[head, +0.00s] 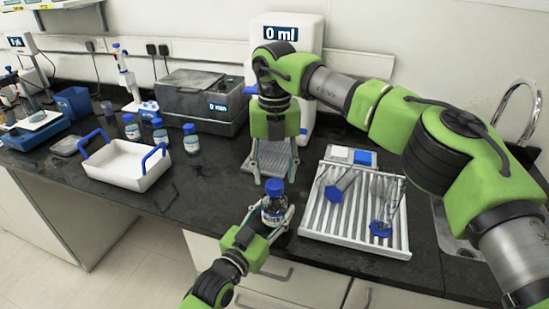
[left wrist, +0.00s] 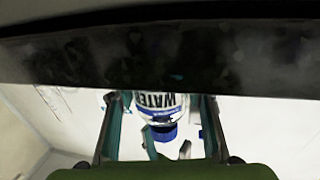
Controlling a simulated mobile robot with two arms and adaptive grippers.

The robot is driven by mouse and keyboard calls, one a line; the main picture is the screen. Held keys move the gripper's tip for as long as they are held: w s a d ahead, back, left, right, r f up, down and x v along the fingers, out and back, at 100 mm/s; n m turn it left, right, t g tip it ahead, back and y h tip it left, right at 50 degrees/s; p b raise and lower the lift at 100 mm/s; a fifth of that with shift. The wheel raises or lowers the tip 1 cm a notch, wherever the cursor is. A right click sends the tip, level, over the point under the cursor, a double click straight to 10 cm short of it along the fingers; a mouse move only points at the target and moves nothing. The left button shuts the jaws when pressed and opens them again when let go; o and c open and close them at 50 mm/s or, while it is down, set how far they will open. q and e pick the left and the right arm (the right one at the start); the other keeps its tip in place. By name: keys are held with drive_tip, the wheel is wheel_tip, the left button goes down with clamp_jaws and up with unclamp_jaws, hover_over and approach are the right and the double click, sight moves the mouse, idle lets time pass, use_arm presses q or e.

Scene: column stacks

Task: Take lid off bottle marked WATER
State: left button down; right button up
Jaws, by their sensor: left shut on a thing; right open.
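The WATER bottle (head: 272,212) is upright near the front edge of the bench in the head view, with its blue lid (head: 275,187) on. My left gripper (head: 268,219) is shut on the bottle's body from the front. In the left wrist view the bottle (left wrist: 157,103) appears upside down between the fingers, with part of its WATER label readable and the blue lid (left wrist: 160,133) below. My right gripper (head: 275,171) points down above the lid. It is open, its fingers apart on either side above the lid, with nothing between them.
A white tray with blue handles (head: 127,165) stands at left, with several blue-lidded bottles (head: 191,139) behind it. A ribbed drainer (head: 340,225) holding glassware is close on the right. A white dispenser reading 0 ml (head: 304,36) and a grey bath (head: 200,98) stand behind.

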sight(275, 183)
drive_tip(key=shift+f, duration=1.65)
drive_tip(key=c, duration=1.2)
drive_tip(key=n, duration=0.9)
drive_tip(key=shift+r+n, duration=0.1)
drive_tip(key=shift+n, duration=0.2)
drive_tip(key=shift+r, duration=0.1)
drive_tip(key=shift+r, duration=1)
